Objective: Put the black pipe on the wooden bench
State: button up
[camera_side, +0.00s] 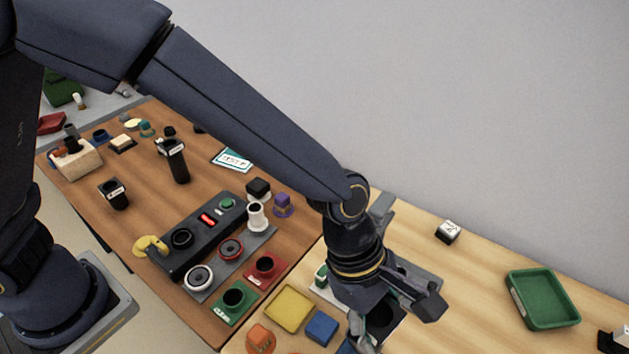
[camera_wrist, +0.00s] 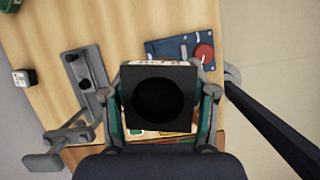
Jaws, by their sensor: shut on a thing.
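My gripper (camera_side: 388,312) is low over the light wooden bench (camera_side: 480,268) in the side view. In the wrist view my gripper (camera_wrist: 160,98) is shut on a black square-faced piece (camera_wrist: 184,78) with a round dark opening and a pale label at its edge. I cannot tell if this is the black pipe, or if it touches the bench. The side view shows a tall black tube (camera_side: 175,166) and a shorter black tube (camera_side: 116,197) upright on the darker brown wooden bench (camera_side: 138,222). Both carry pale labels.
A black control box (camera_side: 203,238) and red and green fittings (camera_side: 266,268) stand left of my gripper. A yellow tray (camera_side: 289,308) and blue block (camera_side: 321,327) are close by. A green tray (camera_side: 541,299) lies right.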

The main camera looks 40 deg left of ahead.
jog(key=shift+w+d+m, duration=0.1)
jog(key=shift+d+m, duration=0.25)
jog(key=shift+m, duration=0.75)
jog(key=shift+w+d+f, duration=1.6)
jog(key=shift+d+f, duration=0.15)
jog(key=shift+f, duration=0.4)
jog(key=shift+w+d+f, duration=1.55)
jog(key=shift+d+f, duration=0.15)
jog(key=shift+f, duration=0.4)
jog(key=shift+w+d+f, duration=1.6)
jog(key=shift+d+f, duration=0.15)
jog(key=shift+f, duration=0.4)
jog(key=o, duration=1.3)
jog(key=shift+f, duration=0.1)
